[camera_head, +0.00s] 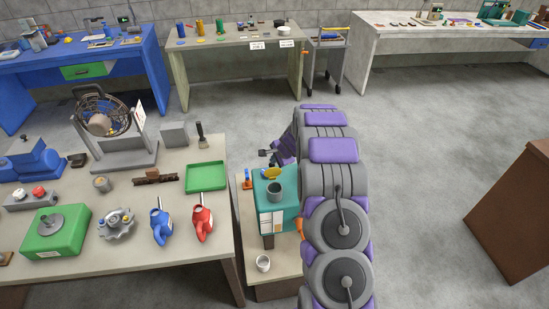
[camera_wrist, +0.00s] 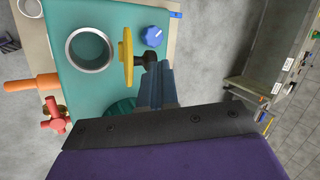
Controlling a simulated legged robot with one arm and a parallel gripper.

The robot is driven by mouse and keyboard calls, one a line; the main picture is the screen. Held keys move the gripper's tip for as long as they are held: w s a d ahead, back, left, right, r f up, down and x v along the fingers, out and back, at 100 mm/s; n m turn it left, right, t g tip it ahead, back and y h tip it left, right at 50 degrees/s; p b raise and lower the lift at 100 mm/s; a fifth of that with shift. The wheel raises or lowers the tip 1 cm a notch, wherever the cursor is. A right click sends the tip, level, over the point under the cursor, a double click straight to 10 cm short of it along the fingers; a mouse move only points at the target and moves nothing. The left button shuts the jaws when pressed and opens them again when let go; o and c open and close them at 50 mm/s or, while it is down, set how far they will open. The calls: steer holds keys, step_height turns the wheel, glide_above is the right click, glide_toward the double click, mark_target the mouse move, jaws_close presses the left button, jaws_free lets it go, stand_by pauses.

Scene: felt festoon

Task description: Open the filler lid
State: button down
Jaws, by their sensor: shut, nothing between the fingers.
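The teal box (camera_head: 267,206) stands on a small bench and fills the left of the wrist view (camera_wrist: 100,85). Its round grey filler neck (camera_wrist: 90,49) is uncovered and looks hollow. The yellow filler lid (camera_wrist: 126,57) is seen edge-on in the wrist view, standing up beside the neck. A dark knob (camera_wrist: 145,60) sticks out from its right side. The lid also shows as a yellow disc behind the neck in the head view (camera_head: 272,173). My gripper (camera_wrist: 158,72) is shut and empty, its tips close to the knob; I cannot tell if they touch.
A blue knob (camera_wrist: 152,36), a red valve handle (camera_wrist: 55,124) and an orange handle (camera_wrist: 30,83) are on or beside the box. A small cup (camera_head: 263,263) stands in front. A crowded workbench (camera_head: 140,258) is at the left; open floor (camera_head: 420,150) lies to the right.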

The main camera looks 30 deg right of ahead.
steer(key=shift+w+d+f+p, duration=0.15)
steer(key=shift+w+d+p, duration=0.3)
steer(key=shift+p, duration=0.75)
steer(key=shift+a, duration=0.2)
steer(key=shift+s+a+f+b, duration=0.15)
steer(key=shift+s+b, duration=0.5)
steer(key=shift+b, duration=0.4)
